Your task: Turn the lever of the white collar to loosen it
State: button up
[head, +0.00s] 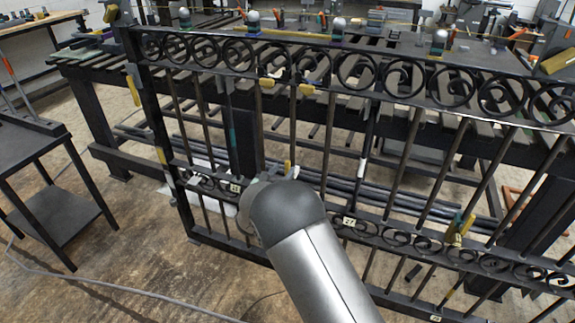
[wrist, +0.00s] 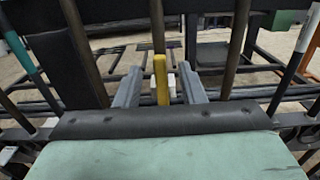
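In the wrist view a yellow lever (wrist: 161,80) stands upright between the two grey fingers of my gripper (wrist: 160,88). The fingers are apart, with a gap on each side of the lever. A small white part (wrist: 172,86), perhaps of the white collar, shows just right of the lever; most of it is hidden. In the head view my rounded arm link covers the gripper. A yellow tip (head: 287,167) shows just above that link, at the lower scroll band of the gate (head: 345,55). I cannot tell whether a finger touches the lever.
Dark vertical bars (wrist: 236,45) stand close on both sides of my gripper. Other yellow levers (head: 267,83) sit on the upper gate, and more (head: 456,229) at the lower right. A workbench (head: 75,62) stands behind the gate, a black cart (head: 40,145) at left.

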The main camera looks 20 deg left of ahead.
aim_at(286, 165)
jog(key=shift+w+d, duration=0.1)
jog(key=shift+w, duration=2.15)
jog(key=shift+c, duration=0.3)
grip_shut()
jog(key=shift+a, duration=0.2)
